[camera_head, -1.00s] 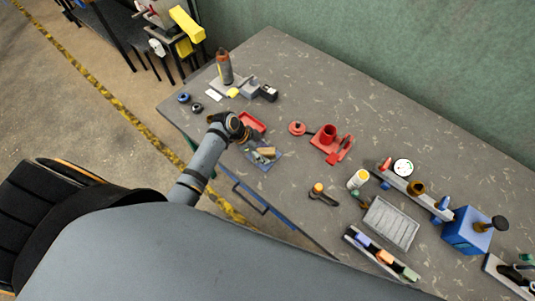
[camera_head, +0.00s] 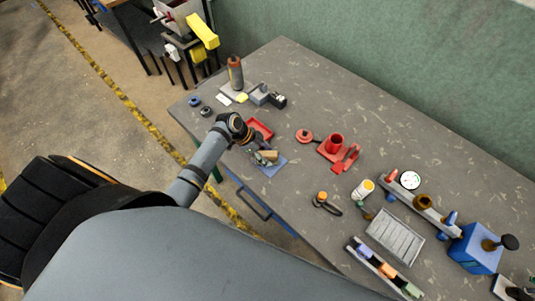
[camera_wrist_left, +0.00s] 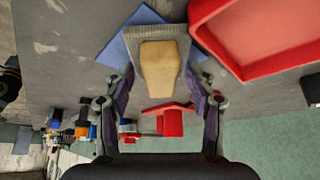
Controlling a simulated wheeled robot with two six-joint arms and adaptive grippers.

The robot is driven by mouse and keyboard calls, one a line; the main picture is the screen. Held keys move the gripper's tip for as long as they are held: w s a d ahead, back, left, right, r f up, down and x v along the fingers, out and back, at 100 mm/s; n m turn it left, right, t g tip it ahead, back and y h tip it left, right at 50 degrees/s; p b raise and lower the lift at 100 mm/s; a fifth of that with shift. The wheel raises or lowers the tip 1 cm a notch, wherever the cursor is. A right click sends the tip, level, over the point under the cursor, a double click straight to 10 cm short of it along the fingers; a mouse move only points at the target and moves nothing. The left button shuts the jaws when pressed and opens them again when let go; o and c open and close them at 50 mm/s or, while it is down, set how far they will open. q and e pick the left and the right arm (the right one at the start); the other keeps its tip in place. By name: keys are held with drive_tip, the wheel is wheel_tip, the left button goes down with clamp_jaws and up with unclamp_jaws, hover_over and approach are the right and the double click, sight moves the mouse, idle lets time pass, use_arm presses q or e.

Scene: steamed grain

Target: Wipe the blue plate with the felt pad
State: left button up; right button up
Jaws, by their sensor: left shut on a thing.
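My left gripper (camera_head: 250,146) is shut on the felt pad (camera_head: 266,156), a grey pad with a tan block on top. In the left wrist view the tan block (camera_wrist_left: 160,63) sits between the two fingers. The blue plate (camera_head: 273,170) lies flat on the bench under the pad. Its blue corners (camera_wrist_left: 116,50) show beside the pad in the left wrist view, while its middle is hidden. I cannot tell whether the pad touches the plate. My right gripper is not in view.
A red tray (camera_head: 262,128) lies close behind the plate. A red stand (camera_head: 331,151) and a red disc (camera_head: 305,135) are to the right. A grey ribbed tray (camera_head: 395,236) and a blue box (camera_head: 475,247) stand further right.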

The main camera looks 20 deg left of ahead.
sight(278, 163)
use_arm(q)
drive_tip(key=shift+w+d+r+p, duration=0.1)
drive_tip(key=shift+w+r+p, duration=0.1)
drive_tip(key=shift+p, duration=0.15)
drive_tip(key=shift+s+d+f, duration=0.2)
drive_tip(key=shift+d, duration=0.1)
drive_tip(key=shift+s+d, duration=0.15)
drive_tip(key=shift+d, duration=0.2)
drive_tip(key=shift+s+d+p, duration=0.25)
drive_tip(key=shift+d+p, duration=0.05)
drive_tip(key=shift+d, duration=0.35)
drive_tip(key=shift+s+d+p, duration=0.25)
drive_tip(key=shift+d+p, duration=0.05)
drive_tip(key=shift+d, duration=0.3)
drive_tip(key=shift+s+d+f, duration=0.15)
drive_tip(key=shift+s+d, duration=0.1)
drive_tip(key=shift+d, duration=0.25)
drive_tip(key=shift+s+d+f, duration=0.15)
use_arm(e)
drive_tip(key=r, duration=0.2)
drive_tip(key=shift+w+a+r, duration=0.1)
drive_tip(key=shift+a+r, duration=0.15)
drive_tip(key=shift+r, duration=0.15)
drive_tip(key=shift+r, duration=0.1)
